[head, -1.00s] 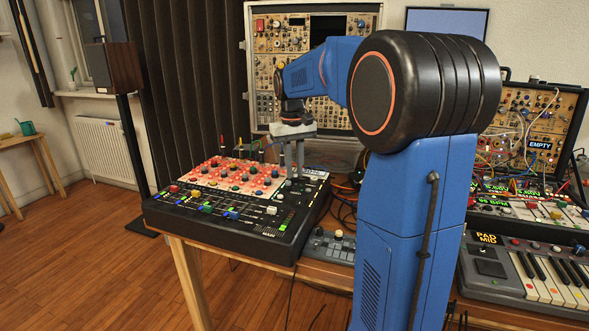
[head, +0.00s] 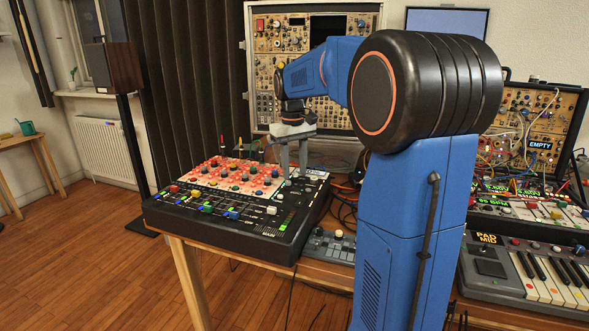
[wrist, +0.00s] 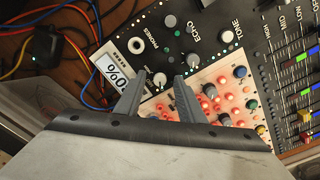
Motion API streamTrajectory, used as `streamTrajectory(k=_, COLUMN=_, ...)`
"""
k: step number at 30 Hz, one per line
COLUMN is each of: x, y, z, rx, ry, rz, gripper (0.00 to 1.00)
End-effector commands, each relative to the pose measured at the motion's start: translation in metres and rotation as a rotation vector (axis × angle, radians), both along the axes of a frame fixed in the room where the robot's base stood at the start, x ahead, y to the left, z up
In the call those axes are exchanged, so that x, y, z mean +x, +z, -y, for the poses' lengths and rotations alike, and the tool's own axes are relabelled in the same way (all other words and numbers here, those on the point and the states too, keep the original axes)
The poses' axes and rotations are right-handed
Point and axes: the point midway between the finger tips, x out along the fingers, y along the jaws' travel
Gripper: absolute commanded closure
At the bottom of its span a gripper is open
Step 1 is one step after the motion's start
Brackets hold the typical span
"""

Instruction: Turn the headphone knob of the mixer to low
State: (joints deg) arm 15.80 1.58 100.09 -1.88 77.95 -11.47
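The black mixer (head: 270,252) lies on the wooden table, with a red-lit field of knobs. My gripper (head: 294,174) points down over its back right part. In the wrist view my gripper (wrist: 157,78) is open, its two grey fingers apart. A pale round knob (wrist: 160,80) appears between the fingertips; I cannot tell whether they touch it. A white percent display (wrist: 113,72) is beside the left finger. Which knob the label belongs to is unclear.
Loose coloured cables (wrist: 75,45) lie beside the mixer. A small grey device (head: 330,245) and a keyboard (head: 535,280) are to the right. A modular rack (head: 275,60) stands behind.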

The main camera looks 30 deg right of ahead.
Motion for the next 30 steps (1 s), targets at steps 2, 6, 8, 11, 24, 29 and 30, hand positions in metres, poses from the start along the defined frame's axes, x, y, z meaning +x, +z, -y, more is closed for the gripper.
streamTrajectory(k=2, x=0.000, y=0.000, z=0.000, rx=0.000, ry=0.000, rz=0.000, gripper=0.65)
streamTrajectory(k=6, x=0.000, y=0.000, z=0.000, rx=0.000, ry=0.000, rz=0.000, gripper=0.65)
streamTrajectory(k=8, x=0.000, y=0.001, z=0.000, rx=0.000, ry=0.000, rz=0.000, gripper=0.65)
streamTrajectory(k=11, x=0.001, y=0.008, z=0.000, rx=0.000, ry=-0.001, rz=0.002, gripper=0.65)
streamTrajectory(k=24, x=0.001, y=0.087, z=-0.003, rx=0.000, ry=0.000, rz=0.003, gripper=0.65)
streamTrajectory(k=29, x=0.001, y=0.119, z=-0.004, rx=0.000, ry=0.000, rz=0.003, gripper=0.65)
streamTrajectory(k=30, x=0.001, y=0.126, z=-0.004, rx=0.000, ry=0.000, rz=0.002, gripper=0.65)
